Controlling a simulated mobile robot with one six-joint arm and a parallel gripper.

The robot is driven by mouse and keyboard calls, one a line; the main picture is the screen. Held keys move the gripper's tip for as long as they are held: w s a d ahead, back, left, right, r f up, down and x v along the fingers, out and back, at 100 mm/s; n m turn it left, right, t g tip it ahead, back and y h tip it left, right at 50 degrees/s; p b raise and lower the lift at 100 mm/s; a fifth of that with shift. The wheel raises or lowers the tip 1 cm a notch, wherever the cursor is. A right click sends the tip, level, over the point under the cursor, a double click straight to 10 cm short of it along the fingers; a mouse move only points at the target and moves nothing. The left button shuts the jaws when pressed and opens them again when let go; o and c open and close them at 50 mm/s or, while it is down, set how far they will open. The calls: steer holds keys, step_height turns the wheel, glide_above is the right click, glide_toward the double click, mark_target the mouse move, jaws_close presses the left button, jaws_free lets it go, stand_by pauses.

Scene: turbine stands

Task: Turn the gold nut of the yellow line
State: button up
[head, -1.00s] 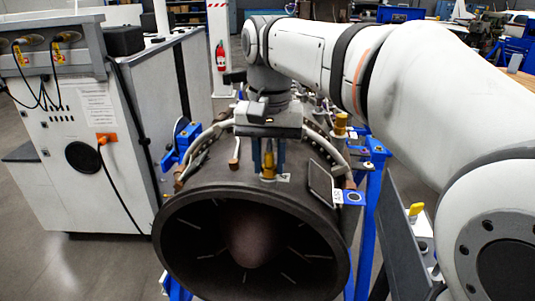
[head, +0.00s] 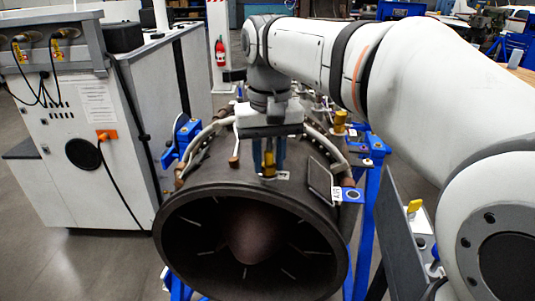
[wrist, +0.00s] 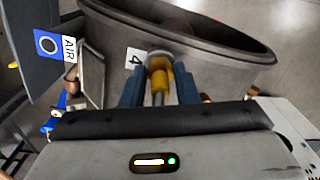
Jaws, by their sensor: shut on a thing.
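My gripper (head: 268,165) points down at the top of the dark turbine casing (head: 215,188). Its two blue fingers are shut on a gold nut (head: 268,158), one on each side. In the wrist view, the nut (wrist: 159,78) sits between the fingers, with a grey tube showing on the near side of it. A white tag with a "4" (wrist: 134,58) is on the casing beside the nut. The fingers hide part of the nut, and the line's colour is hard to make out.
Another gold fitting (head: 340,122) stands right of my gripper. A dark tilted panel (head: 320,180) and a blue-and-white AIR label (wrist: 55,45) are close by. Blue stand posts (head: 370,215) support the casing. A white cabinet (head: 85,130) stands left. Open floor lies front left.

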steer(key=o, duration=1)
steer(key=shift+r, duration=0.1)
step_height(320, 180, up, 8)
steer(key=shift+f, duration=0.2)
steer(key=shift+c, duration=0.5)
